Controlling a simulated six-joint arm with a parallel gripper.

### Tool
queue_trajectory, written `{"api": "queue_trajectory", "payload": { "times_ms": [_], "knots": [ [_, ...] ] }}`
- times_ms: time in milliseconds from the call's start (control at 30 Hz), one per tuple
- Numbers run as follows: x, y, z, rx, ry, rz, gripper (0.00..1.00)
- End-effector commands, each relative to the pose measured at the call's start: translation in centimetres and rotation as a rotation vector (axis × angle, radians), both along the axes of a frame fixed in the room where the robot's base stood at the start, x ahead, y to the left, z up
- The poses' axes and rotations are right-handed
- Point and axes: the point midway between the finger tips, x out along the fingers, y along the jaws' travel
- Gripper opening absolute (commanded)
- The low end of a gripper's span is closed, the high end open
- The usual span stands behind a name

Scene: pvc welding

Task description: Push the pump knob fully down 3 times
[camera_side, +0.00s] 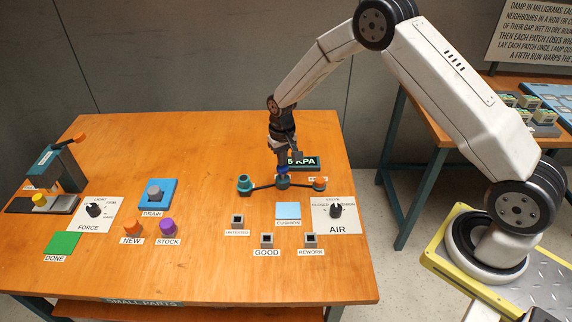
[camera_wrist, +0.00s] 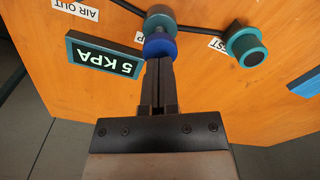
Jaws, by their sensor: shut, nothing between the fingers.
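The pump knob is a round blue cap (camera_side: 283,170) on a grey and teal post, near the back middle of the table. In the wrist view the blue knob (camera_wrist: 160,46) sits right at my fingertips, with the teal post (camera_wrist: 160,14) beyond it. My gripper (camera_side: 283,163) points down over the knob and is shut with nothing held. In the wrist view my gripper (camera_wrist: 159,62) has its fingers together, and their tips overlap the knob's edge. I cannot tell whether they press on it. A display (camera_wrist: 103,58) beside the knob reads 5 KPA.
A blue cushion pad (camera_side: 288,210) and the AIR dial (camera_side: 336,210) lie in front.

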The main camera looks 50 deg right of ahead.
Motion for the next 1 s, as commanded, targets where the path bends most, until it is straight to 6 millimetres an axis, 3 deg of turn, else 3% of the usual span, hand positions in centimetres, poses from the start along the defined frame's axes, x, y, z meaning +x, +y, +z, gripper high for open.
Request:
{"api": "queue_trajectory", "payload": {
  "times_ms": [1000],
  "knots": [
    [0.0,0.0,-2.5,0.000,0.000,0.000,0.00]
  ]
}}
